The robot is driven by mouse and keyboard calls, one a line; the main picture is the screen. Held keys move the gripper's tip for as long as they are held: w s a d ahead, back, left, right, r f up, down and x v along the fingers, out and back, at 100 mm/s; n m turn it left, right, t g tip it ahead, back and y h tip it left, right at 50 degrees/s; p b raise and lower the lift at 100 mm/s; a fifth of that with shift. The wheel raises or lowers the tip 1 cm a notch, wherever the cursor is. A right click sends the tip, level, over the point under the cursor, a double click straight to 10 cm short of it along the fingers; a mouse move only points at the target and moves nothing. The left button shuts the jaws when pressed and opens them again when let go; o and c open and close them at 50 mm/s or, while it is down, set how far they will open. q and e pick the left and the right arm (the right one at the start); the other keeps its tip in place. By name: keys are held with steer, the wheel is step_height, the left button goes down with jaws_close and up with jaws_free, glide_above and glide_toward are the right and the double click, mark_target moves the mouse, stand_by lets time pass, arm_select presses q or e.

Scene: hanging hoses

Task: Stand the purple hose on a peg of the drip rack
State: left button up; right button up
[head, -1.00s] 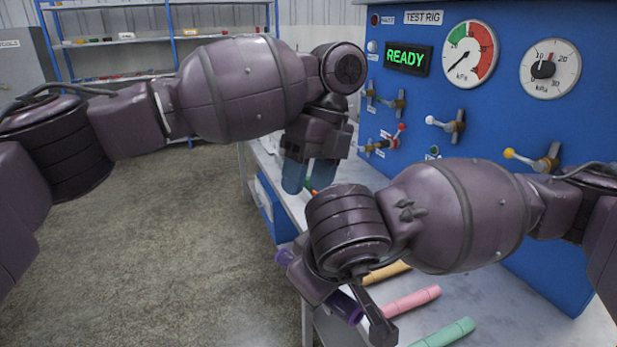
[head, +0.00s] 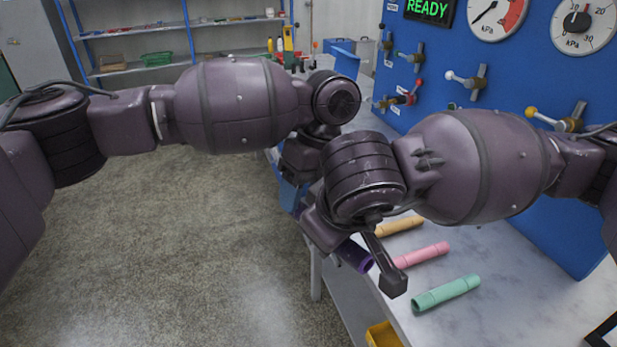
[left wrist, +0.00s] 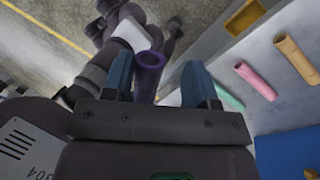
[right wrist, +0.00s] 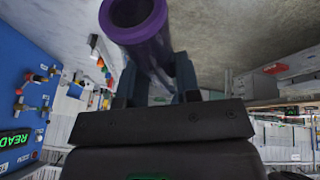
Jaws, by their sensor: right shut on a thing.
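The purple hose (head: 355,256) is in my right gripper, tilted, beyond the near edge of the workbench in the head view. In the right wrist view its open end (right wrist: 136,24) points towards the camera, and my right gripper (right wrist: 157,82) is shut on its body. My left gripper (left wrist: 160,76) is open and empty; in the left wrist view the hose end (left wrist: 150,60) shows beyond and between its blue fingers, and I cannot tell the gap. In the head view my left gripper is mostly hidden behind my right arm. I cannot make out the drip rack or a peg.
Yellow (head: 400,227), pink (head: 422,255) and green (head: 446,293) hoses lie on the workbench (head: 510,265). A yellow bin (head: 383,334) is below its front edge. The blue test rig (head: 440,75) stands behind. A black frame (head: 601,334) shows at lower right. Floor at left is clear.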

arm_select(q)
steer(key=shift+f, duration=0.3)
arm_select(e)
steer(key=shift+r, duration=0.1)
arm_select(q)
steer(key=c, duration=0.8)
arm_select(e)
steer(key=shift+a, duration=0.1)
steer(key=o, duration=1)
steer(key=shift+o, duration=0.2)
steer(key=shift+r, duration=0.1)
